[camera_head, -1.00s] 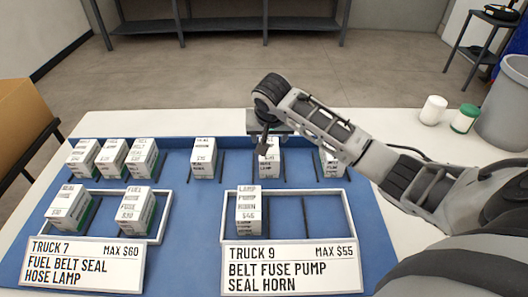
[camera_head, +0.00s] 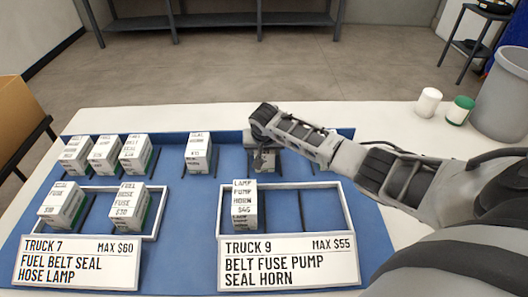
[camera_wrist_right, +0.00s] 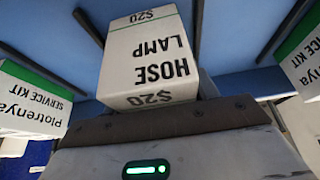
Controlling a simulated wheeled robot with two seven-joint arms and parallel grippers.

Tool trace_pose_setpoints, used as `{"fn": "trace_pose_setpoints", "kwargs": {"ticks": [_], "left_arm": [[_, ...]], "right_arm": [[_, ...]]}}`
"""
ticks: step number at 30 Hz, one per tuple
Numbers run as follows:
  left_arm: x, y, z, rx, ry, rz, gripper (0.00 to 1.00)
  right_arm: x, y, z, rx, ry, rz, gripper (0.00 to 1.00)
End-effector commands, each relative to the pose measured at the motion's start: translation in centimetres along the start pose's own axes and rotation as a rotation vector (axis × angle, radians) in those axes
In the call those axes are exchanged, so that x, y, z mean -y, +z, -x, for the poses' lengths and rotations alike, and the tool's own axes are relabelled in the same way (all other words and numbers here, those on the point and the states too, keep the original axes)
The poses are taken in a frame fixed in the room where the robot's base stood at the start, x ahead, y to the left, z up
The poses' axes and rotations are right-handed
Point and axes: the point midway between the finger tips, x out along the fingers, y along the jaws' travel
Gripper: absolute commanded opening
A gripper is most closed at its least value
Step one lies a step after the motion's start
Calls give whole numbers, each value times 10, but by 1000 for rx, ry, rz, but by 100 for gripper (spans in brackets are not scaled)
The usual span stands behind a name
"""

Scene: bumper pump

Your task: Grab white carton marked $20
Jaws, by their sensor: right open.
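The white carton (camera_wrist_right: 148,62) marked $20, HOSE and LAMP stands out in the middle of the right wrist view, just beyond my gripper's palm. In the head view my right gripper (camera_head: 262,152) is lowered over the back row, right of the middle, and mostly hides the carton there. The right gripper is open; its fingertips are hard to make out, and I cannot tell whether they touch the carton. My left gripper is not in view.
Several other white cartons (camera_head: 198,152) stand in the back row on the blue mat (camera_head: 180,215). The Truck 7 tray (camera_head: 155,228) holds two cartons, and the Truck 9 tray (camera_head: 347,215) holds one. Neighbouring cartons with green stripes (camera_wrist_right: 30,98) flank the gripper closely.

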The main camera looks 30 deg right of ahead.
Motion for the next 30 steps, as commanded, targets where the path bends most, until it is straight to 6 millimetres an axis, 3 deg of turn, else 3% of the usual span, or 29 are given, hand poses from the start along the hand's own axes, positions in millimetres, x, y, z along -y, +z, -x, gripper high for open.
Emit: {"fn": "trace_pose_setpoints", "kwargs": {"ticks": [5,9,22,27,30], "left_arm": [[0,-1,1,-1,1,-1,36],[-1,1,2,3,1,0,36],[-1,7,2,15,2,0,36],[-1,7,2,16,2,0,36],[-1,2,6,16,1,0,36]], "right_arm": [[0,0,0,0,0,1,58],[0,0,0,0,0,0,21],[0,-5,9,-3,-2,0,21],[0,-15,35,-5,-3,1,21],[-1,-6,59,-4,-2,4,21]]}}
